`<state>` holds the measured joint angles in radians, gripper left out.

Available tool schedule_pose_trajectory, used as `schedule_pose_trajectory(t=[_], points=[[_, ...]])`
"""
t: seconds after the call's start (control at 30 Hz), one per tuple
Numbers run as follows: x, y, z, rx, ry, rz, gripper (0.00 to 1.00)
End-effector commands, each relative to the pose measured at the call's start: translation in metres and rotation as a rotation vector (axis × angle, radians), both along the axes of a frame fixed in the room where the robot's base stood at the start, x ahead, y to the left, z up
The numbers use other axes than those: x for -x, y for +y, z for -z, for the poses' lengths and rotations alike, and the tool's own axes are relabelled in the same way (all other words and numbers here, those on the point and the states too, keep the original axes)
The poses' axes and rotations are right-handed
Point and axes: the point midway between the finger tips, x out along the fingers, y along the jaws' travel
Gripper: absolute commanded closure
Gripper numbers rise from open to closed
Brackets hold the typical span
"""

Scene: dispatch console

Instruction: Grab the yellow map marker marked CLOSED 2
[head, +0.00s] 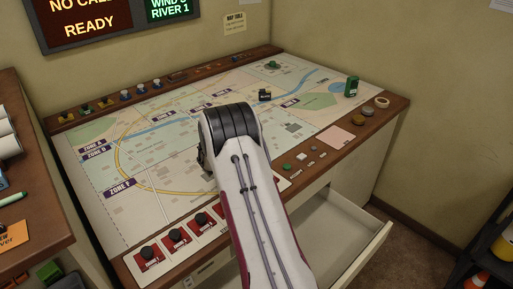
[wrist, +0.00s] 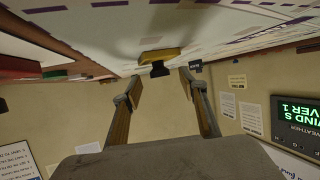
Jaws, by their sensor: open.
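In the wrist view a yellow piece with a black part (wrist: 160,54) sits on the map surface, just beyond and between my fingertips. It looks like a yellow map marker, but no lettering on it can be read. My gripper (wrist: 161,84) is open, with one finger on each side and nothing held between them. In the head view my arm hides the gripper and this piece. The map table (head: 140,122) shows there with its printed streets and zone labels.
Several small pieces line the table's back-left edge (head: 105,102). Red cards with black knobs (head: 149,253) line the front. A drawer (head: 345,235) stands open.

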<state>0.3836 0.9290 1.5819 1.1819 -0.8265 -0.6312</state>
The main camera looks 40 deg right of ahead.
Motion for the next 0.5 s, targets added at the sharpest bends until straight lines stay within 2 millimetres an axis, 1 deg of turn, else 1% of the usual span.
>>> schedule_pose_trajectory(t=[0.03,0.2,0.5], points=[[-0.002,-0.005,0.003,0.000,0.000,0.001,0.57],[-0.006,-0.016,0.007,0.000,0.000,0.000,0.57],[-0.007,-0.019,0.009,0.000,0.000,-0.001,0.57]])
